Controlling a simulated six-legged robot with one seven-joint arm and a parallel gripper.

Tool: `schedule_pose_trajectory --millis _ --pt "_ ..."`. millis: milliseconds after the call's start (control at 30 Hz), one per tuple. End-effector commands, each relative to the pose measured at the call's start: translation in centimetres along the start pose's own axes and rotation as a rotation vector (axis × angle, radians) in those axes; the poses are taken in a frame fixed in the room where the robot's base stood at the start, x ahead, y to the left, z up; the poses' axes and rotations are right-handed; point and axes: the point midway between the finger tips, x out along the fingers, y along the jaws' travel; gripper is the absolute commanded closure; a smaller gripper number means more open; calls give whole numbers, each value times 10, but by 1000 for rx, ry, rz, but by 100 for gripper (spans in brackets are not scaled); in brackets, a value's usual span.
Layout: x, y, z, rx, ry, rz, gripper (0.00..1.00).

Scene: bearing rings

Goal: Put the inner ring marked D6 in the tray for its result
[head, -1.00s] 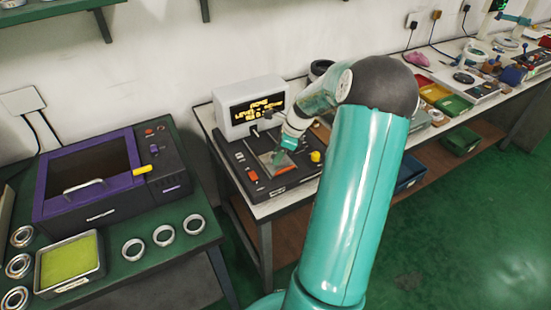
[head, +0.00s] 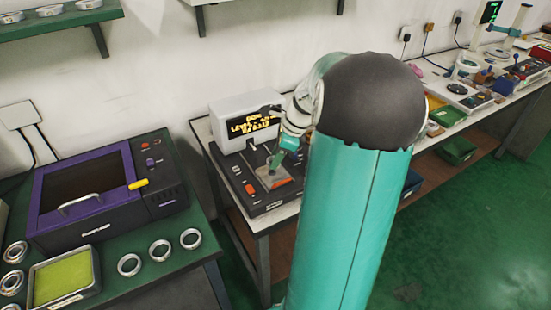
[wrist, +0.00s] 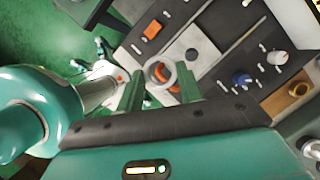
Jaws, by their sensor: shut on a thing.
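My gripper (head: 274,168) is low over the dark test instrument (head: 243,180), by its pale plate. In the wrist view its two green fingers (wrist: 160,88) are shut on a silver ring (wrist: 151,70), with the ring between the fingertips and orange showing through its hole. The grey plate (wrist: 192,52) lies under and beyond it. I cannot read a mark on the ring, and cannot tell whether it touches the instrument. The screen (head: 251,126) shows yellow text too blurred to read surely. Coloured trays on the bench, yellow (head: 436,102) and green (head: 446,115), are partly hidden by my arm.
A purple-trimmed machine (head: 90,190) stands on the left green table, with a tray of yellow-green stuff (head: 62,280) and several loose rings (head: 159,250). Knobs (wrist: 278,58) rise from the instrument. A green bin (head: 456,150) sits on the lower shelf.

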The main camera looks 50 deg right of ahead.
Motion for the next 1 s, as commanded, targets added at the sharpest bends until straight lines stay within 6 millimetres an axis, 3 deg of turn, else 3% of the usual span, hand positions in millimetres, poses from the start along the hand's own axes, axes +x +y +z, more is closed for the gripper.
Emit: schedule_pose_trajectory --millis 200,400,1000 --pt "-21 46 0 1 2 -1 87" --pt "-33 71 0 2 1 1 87" --pt "-57 79 9 1 0 1 87"
